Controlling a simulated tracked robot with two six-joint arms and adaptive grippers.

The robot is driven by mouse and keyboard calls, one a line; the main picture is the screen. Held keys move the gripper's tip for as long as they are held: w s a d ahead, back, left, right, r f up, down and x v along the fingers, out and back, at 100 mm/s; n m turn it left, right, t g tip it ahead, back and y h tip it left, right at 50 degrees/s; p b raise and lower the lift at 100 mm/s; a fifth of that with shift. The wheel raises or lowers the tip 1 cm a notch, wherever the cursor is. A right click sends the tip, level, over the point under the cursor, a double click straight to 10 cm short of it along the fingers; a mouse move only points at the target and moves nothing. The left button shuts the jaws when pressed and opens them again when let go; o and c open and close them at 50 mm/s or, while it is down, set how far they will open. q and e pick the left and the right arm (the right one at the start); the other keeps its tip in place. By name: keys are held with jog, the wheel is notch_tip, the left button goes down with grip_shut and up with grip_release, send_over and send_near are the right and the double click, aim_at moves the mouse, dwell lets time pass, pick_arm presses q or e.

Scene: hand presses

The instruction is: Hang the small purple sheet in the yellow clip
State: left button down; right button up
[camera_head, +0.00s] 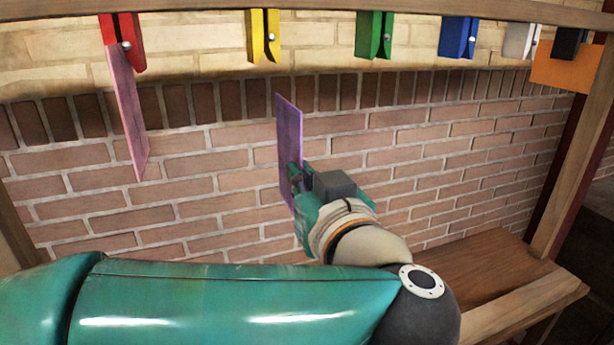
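A small purple sheet (289,125) is upright in my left gripper (297,180), which appears shut on its lower part. The sheet's top edge is below and a little right of the yellow clip (258,38), with a visible gap in the picture. The yellow clip hangs from the wooden rail and holds nothing. How far the sheet is from the clip in depth I cannot tell. My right gripper is not in view.
A pinkish-purple sheet (128,115) hangs from the red clip (119,40) at left. Green (368,38), blue (457,38) and white (520,40) clips are empty. An orange sheet (555,72) hangs at the black clip (568,43). A wooden bench (485,265) is below.

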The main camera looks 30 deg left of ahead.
pick_arm(q)
jog(key=w+a+r+p, duration=0.2)
jog(key=w+a+r, duration=0.1)
jog(key=w+a, duration=0.3)
jog(key=shift+w+a+r, duration=0.35)
jog(key=shift+w+a, duration=0.05)
jog(key=shift+a, duration=0.85)
jog(key=shift+p, duration=0.75)
dwell(1.0)
jog(key=shift+r, duration=0.15)
jog(key=shift+r+p, duration=0.9)
jog(key=shift+r, duration=0.1)
jog(key=shift+r, duration=0.35)
jog(key=shift+r, duration=0.75)
